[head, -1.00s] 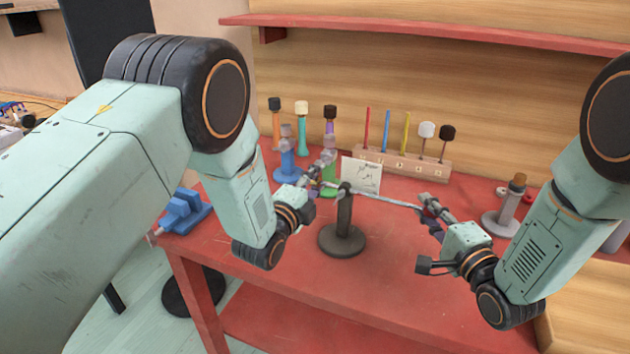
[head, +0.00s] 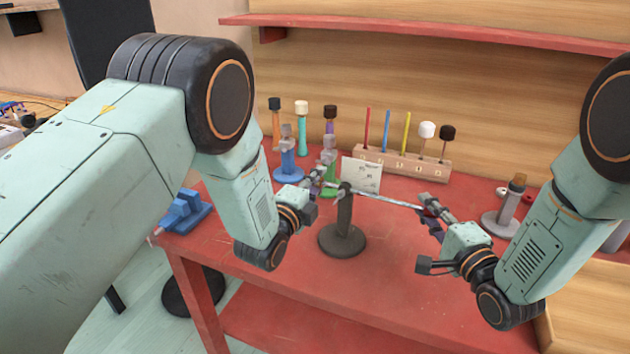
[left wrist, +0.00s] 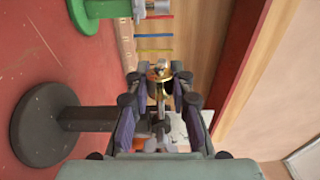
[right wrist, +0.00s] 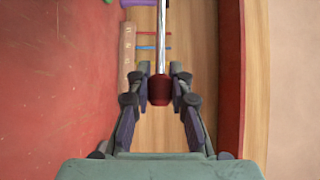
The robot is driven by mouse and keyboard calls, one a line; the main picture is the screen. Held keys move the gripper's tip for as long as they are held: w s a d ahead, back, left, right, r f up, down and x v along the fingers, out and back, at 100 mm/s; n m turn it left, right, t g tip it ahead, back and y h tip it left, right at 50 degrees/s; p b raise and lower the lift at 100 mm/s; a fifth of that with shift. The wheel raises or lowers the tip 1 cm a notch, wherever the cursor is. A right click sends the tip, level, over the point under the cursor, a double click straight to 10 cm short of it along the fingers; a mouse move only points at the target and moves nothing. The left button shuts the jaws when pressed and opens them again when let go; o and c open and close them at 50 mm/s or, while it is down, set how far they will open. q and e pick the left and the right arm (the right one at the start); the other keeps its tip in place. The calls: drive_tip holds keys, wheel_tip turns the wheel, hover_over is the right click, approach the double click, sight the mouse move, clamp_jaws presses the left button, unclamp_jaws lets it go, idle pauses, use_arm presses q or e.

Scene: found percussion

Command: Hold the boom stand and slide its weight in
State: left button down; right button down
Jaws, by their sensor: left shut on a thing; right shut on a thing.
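The boom stand (head: 343,242) has a dark round base and an upright grey post on the red table. Its thin silver boom (head: 385,199) reaches right from the post top, tilted slightly down. My left gripper (head: 325,180) is shut on the stand near the post top; the left wrist view shows the grey post (left wrist: 90,119) entering from the side and a gold disc (left wrist: 160,77) between the fingertips. The exact grip contact is partly hidden. My right gripper (head: 430,207) is shut on the dark red weight (right wrist: 160,90), which sits on the boom's right part.
A wooden rack (head: 405,163) with upright sticks and a white card (head: 362,174) stand behind the boom. Blue and green stands (head: 287,165) are near the left gripper. A grey stand (head: 506,208) is at the right. The front of the table (head: 360,290) is clear.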

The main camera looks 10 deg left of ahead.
use_arm(q)
drive_tip(key=shift+s+d, duration=0.15)
drive_tip(key=shift+d, duration=0.45)
drive_tip(key=shift+s+d, duration=0.15)
drive_tip(key=shift+d, duration=0.4)
drive_tip(key=c, duration=1.1)
unclamp_jaws()
drive_tip(key=shift+c, duration=0.2)
drive_tip(key=shift+a, duration=0.1)
drive_tip(key=v, duration=1.2)
use_arm(e)
drive_tip(key=c, duration=1.1)
unclamp_jaws()
drive_tip(key=shift+c, duration=0.2)
